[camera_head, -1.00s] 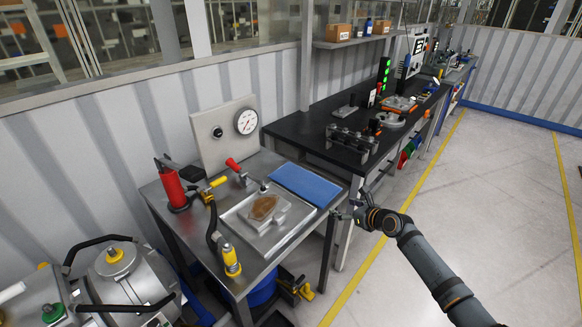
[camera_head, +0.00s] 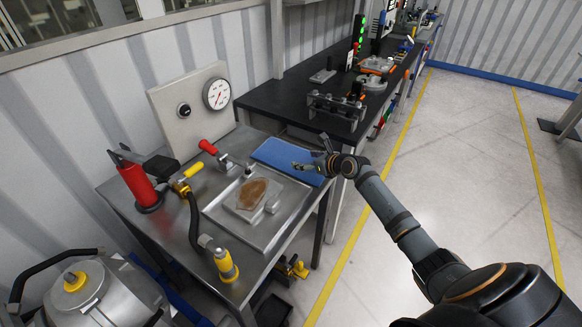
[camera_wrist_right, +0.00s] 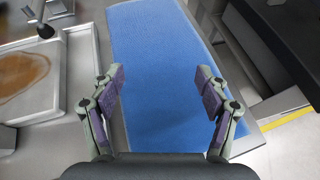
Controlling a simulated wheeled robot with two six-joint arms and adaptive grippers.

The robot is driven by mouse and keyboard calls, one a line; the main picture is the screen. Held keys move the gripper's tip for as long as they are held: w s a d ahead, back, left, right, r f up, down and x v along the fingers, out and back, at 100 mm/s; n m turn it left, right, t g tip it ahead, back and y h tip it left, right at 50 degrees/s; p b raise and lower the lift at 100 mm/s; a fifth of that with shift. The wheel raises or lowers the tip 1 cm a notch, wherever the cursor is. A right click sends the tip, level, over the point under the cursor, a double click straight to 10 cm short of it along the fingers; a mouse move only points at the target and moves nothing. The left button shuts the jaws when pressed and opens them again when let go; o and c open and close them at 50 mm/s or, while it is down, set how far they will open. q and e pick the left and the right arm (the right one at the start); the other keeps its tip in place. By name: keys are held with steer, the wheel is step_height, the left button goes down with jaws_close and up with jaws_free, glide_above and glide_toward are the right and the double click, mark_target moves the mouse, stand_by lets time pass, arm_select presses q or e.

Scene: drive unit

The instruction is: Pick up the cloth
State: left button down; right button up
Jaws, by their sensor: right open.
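The blue cloth (camera_head: 280,153) lies flat at the back right of the metal table. In the right wrist view the cloth (camera_wrist_right: 160,50) fills the middle, running away from me between the fingers. My right gripper (camera_head: 308,165) is over the cloth's right end. In the wrist view the right gripper's fingers (camera_wrist_right: 160,88) are spread wide with nothing between them. Whether they touch the cloth I cannot tell. My left gripper is not in view.
A black workbench (camera_head: 270,99) adjoins at the right.

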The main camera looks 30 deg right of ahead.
steer(key=b+x, duration=0.1)
steer(key=b, duration=0.1)
steer(key=b+x, duration=0.2)
steer(key=shift+s+f, duration=0.2)
steer(key=shift+w+a+f+p, duration=0.1)
steer(key=shift+w+a+p, duration=0.1)
steer(key=shift+w+p, duration=0.5)
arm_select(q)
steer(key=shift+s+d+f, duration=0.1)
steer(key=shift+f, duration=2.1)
arm_select(e)
steer(key=shift+w+f, duration=0.2)
steer(key=shift+w, duration=0.4)
arm_select(q)
steer(key=shift+b, duration=0.3)
arm_select(e)
steer(key=shift+w+a+f, duration=0.1)
